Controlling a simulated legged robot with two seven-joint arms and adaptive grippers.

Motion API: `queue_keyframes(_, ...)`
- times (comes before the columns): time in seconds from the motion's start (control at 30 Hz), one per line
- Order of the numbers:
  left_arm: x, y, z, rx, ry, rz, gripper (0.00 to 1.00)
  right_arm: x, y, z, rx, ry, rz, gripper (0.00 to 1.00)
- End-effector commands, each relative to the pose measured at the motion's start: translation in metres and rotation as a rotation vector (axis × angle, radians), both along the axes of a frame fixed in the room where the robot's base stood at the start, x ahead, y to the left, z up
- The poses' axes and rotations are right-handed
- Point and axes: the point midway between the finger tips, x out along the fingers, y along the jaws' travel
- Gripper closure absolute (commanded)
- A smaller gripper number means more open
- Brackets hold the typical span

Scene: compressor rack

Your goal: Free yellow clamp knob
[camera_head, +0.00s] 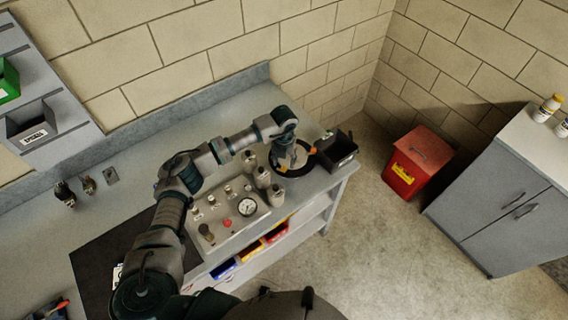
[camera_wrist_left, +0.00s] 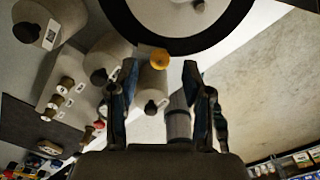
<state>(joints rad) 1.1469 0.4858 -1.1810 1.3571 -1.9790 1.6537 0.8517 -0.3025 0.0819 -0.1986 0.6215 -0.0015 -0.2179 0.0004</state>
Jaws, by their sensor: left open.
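The yellow clamp knob (camera_wrist_left: 159,58) shows in the left wrist view, at the lower edge of a black ring (camera_wrist_left: 222,38). My left gripper (camera_wrist_left: 160,68) is open, with one finger on each side of the knob in that picture. I see no finger closed on the knob, and the depth between them is hard to judge. In the head view my left gripper (camera_head: 290,158) points down over the black ring (camera_head: 277,173) at the right end of the bench. Small orange-yellow parts show at the ring, partly covered by the gripper. My right gripper is out of view.
Grey cylinders (camera_head: 262,177) and a panel with a gauge (camera_head: 247,207) stand beside the ring. A black bin (camera_head: 340,151) sits at the bench's right end. A red container (camera_head: 418,160) and a grey cabinet (camera_head: 500,205) stand to the right. Floor between is clear.

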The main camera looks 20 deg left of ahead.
Motion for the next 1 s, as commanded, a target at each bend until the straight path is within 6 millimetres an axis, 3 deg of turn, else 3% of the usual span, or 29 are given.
queue_keyframes(0.2, 0.002, 0.000, 0.051, -0.002, -0.005, 0.000, 0.50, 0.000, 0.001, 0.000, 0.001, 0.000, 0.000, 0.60)
queue_keyframes(0.4, 0.003, 0.000, 0.084, -0.001, -0.003, 0.001, 0.50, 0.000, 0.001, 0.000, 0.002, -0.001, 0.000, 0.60)
queue_keyframes(0.6, 0.003, 0.001, 0.094, -0.001, -0.002, 0.001, 0.50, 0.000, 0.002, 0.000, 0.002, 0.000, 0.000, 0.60)
queue_keyframes(1.0, 0.003, 0.001, 0.094, -0.001, -0.001, 0.001, 0.50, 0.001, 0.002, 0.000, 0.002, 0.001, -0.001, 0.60)
